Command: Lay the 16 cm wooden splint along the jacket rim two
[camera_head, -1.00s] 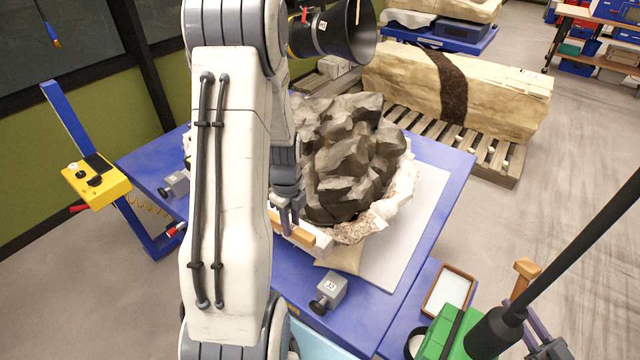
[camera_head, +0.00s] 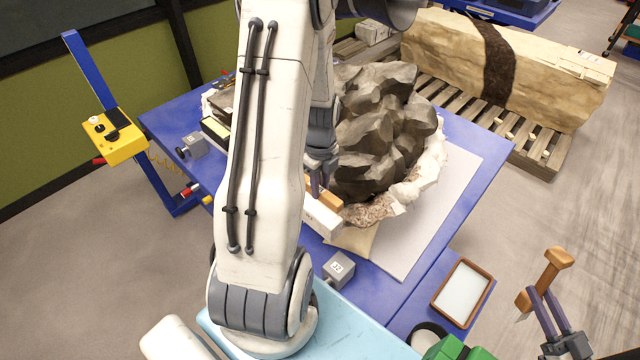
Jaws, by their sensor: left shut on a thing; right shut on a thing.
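The rock fossil (camera_head: 375,130) sits in a pale, rough-edged jacket (camera_head: 428,175) on the blue table. My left gripper (camera_head: 318,188) is shut on a tan wooden splint (camera_head: 330,199) at the jacket's near-left rim. The splint is partly hidden by my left arm and gripper, and I cannot tell whether it touches the rim. A white block-like piece (camera_head: 322,219) shows just in front of it.
A grey numbered block (camera_head: 339,268) stands on the table's near edge; another grey clamp-like block (camera_head: 193,146) is at left. A wood-rimmed tray (camera_head: 461,291) and a green case (camera_head: 452,348) are lower right. A pale board (camera_head: 450,210) leaves free room right of the jacket.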

